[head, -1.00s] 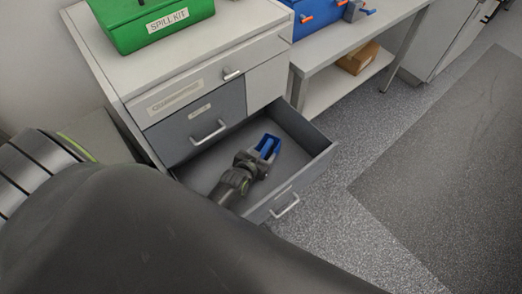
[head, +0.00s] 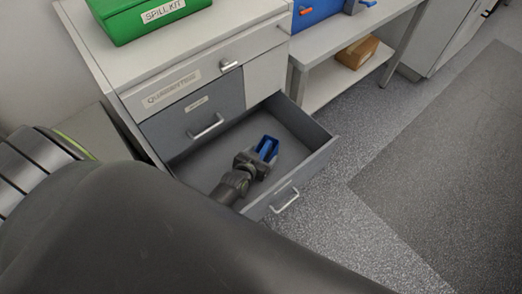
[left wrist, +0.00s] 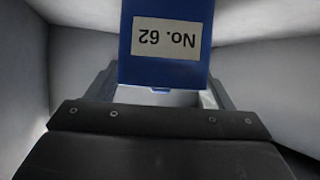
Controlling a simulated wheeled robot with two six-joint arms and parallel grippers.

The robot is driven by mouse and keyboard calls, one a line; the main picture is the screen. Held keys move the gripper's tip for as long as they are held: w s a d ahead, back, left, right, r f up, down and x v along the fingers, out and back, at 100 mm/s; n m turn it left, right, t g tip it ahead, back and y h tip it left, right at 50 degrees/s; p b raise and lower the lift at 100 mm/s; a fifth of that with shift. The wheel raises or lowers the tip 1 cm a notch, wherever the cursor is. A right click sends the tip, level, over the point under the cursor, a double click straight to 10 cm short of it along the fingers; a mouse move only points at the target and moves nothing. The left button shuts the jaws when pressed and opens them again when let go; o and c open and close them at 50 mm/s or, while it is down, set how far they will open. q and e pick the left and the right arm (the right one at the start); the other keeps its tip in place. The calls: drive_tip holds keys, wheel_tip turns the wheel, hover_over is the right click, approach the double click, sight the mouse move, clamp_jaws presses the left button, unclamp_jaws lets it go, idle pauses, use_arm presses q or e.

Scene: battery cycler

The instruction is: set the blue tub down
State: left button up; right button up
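The blue tub (head: 268,146) is inside the open grey drawer (head: 318,154), near the drawer's middle. My left gripper (head: 265,154) reaches down into the drawer and is shut on the tub. In the left wrist view, the tub (left wrist: 166,65) sits between the two fingers (left wrist: 162,90) with its "No. 62" label upside down. Whether the tub's underside touches the drawer floor cannot be told. My right gripper is not in view.
The cabinet (head: 172,78) has labelled drawers above the open one. A green spill kit box (head: 145,17) is on top. A workbench (head: 350,30) with a cardboard box (head: 357,52) on its shelf stands right. The drawer floor around the tub is bare.

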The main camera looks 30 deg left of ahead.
use_arm(q)
drive_tip(key=shift+o, duration=0.3)
drive_tip(key=shift+r, duration=0.1)
drive_tip(key=shift+r, duration=0.15)
drive_tip(key=shift+s, duration=0.3)
drive_tip(key=v, duration=1.1)
drive_tip(key=shift+b, duration=0.45)
drive_tip(key=shift+s+r, duration=0.15)
